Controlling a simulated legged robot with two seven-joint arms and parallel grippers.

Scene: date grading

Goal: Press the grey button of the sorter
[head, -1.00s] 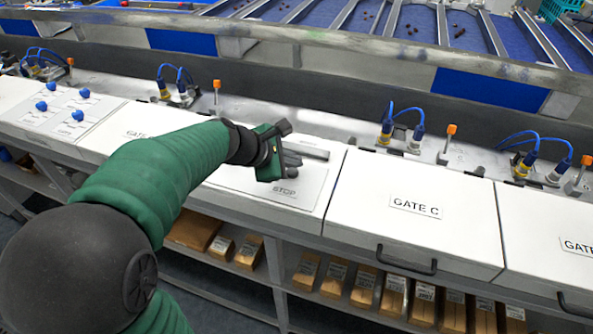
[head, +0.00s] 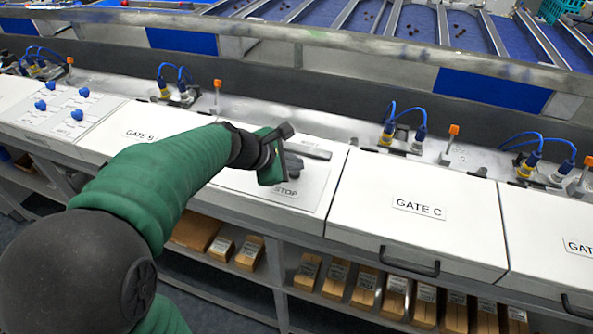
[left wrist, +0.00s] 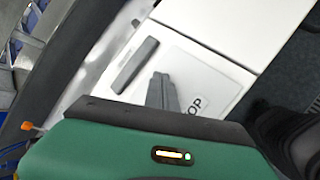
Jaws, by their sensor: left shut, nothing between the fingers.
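My left gripper (head: 292,165) hangs over the sorter's white panel (head: 320,178) marked STOP. Its green body is tilted, and its dark grey fingers are shut and empty. In the left wrist view the shut fingers (left wrist: 163,93) point at the panel just beside the STOP label (left wrist: 192,104). I cannot make out the grey button; the fingers and hand cover the part of the panel above the label. Whether the fingertips touch the panel I cannot tell. My right gripper is in neither view.
A raised grey bar (head: 309,150) lies at the panel's back edge. The GATE C cover (head: 380,190) is to the right. Blue-knobbed controls (head: 77,115) are far left. Blue cables (head: 405,113) and orange-tipped switches (head: 453,130) line the ledge behind. Boxes (head: 365,280) sit on the shelf below.

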